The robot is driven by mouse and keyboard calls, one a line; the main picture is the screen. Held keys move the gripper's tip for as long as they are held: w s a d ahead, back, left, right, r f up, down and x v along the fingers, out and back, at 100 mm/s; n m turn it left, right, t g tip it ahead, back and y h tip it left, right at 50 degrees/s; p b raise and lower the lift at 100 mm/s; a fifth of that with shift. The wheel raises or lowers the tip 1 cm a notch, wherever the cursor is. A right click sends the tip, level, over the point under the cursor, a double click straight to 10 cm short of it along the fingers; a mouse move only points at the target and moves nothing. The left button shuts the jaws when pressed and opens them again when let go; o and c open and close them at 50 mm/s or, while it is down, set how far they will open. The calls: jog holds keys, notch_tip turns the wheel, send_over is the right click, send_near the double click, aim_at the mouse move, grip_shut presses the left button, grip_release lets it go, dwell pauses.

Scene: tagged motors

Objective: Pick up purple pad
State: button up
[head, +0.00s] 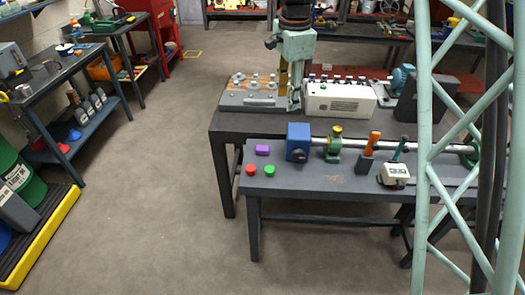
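Nothing covers the pad from above.
A blue box (298,141), an orange-handled tool (372,143) and a white device (395,174) stand on the front bench. Behind are a white unit (341,98) and a pale green machine (297,45). A truss (424,150) blocks the right.

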jog(key=w+a+f+m, duration=0.2)
jog(key=w+a+f, duration=0.2)
jog(key=f, duration=0.5)
jog(key=w+a+f+m+g+p, duration=0.1)
jog(key=w+a+f, duration=0.4)
jog(key=f, duration=0.5)
jog(key=shift+w+f+m, duration=0.25)
jog(key=shift+w+m, duration=0.2)
jog(key=shift+m, duration=0.45)
jog(key=shift+f, duration=0.1)
send_over(262, 148)
jog(key=shift+f, duration=4.2)
jog(key=shift+f, duration=0.1)
jog(key=shift+d+f, duration=0.1)
jog(key=shift+f, duration=2.4)
jog(key=shift+c, duration=0.8)
